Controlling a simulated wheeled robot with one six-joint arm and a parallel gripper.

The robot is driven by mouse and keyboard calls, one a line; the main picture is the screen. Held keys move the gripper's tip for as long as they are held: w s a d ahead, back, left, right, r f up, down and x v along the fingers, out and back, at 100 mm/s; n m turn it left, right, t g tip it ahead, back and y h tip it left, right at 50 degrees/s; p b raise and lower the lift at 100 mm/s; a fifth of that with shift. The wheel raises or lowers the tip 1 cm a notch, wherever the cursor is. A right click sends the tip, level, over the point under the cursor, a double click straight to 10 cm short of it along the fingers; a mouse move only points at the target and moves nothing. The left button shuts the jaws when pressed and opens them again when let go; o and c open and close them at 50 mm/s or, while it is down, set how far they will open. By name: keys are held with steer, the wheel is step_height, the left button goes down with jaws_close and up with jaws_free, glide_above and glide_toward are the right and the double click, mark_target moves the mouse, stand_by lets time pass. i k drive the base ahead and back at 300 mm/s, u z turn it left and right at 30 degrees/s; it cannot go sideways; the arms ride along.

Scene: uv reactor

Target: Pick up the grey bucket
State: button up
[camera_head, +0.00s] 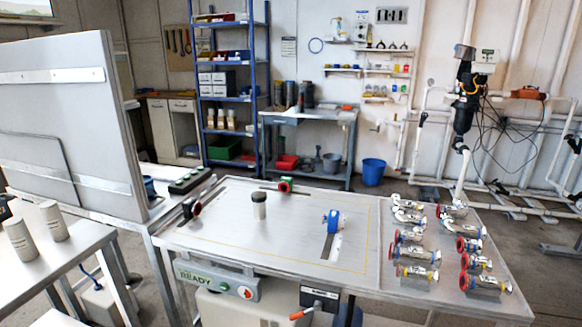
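A small grey bucket (331,162) stands on the lower shelf of the blue-grey workbench (309,114) at the back wall. It is small in the picture, and its handle cannot be made out. A blue bucket (373,172) stands on the floor just right of that bench. My gripper is not seen in this view, so its distance from the grey bucket cannot be told.
A large metal table (270,235) with clamps, a small cylinder (259,206) and several valves (415,253) stands between the camera and the bench. A blue shelf rack (228,92) is left of the bench. Pipes (500,190) line the right wall.

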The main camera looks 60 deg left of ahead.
mark_target(332, 162)
steer(key=u, duration=0.1)
steer(key=i, duration=3.9)
steer(key=u, duration=2.75)
steer(key=i, duration=0.35)
steer(key=z, duration=0.05)
